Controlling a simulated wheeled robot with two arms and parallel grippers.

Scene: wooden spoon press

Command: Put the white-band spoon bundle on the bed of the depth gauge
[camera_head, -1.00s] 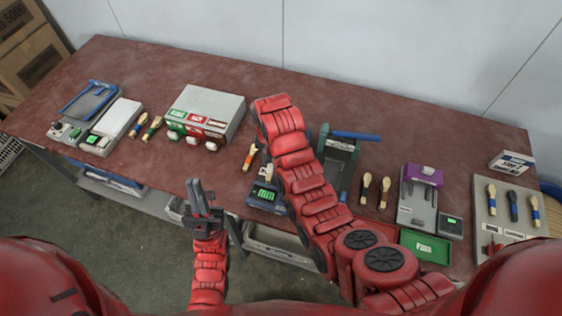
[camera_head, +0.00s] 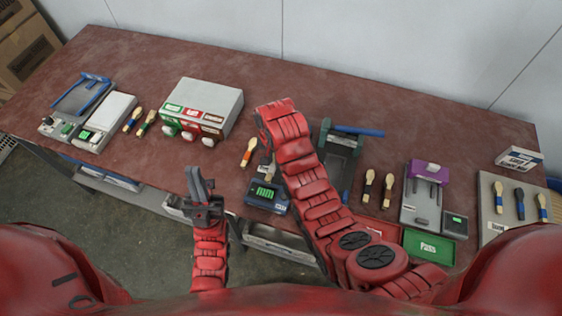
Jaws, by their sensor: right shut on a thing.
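My right arm reaches in over the table, and its gripper (camera_head: 266,160) points down, mostly hidden behind the arm link. It is shut on a pale spoon bundle (camera_head: 270,173), whose band looks whitish but is tiny. This bundle is just above or on a dark blue device with a green display (camera_head: 266,194); I cannot tell if they touch. A grey device with a purple top (camera_head: 424,174), posts and a small display box stands to the right. I cannot tell for sure which is the depth gauge. My left gripper (camera_head: 200,178) is open and empty off the table's front edge.
An orange-band bundle (camera_head: 248,152) lies left of the right gripper. A press with a blue handle (camera_head: 340,150) stands just right of the arm. A green tray (camera_head: 428,246) and a red tray (camera_head: 378,228) lie near the front edge. The table's back is clear.

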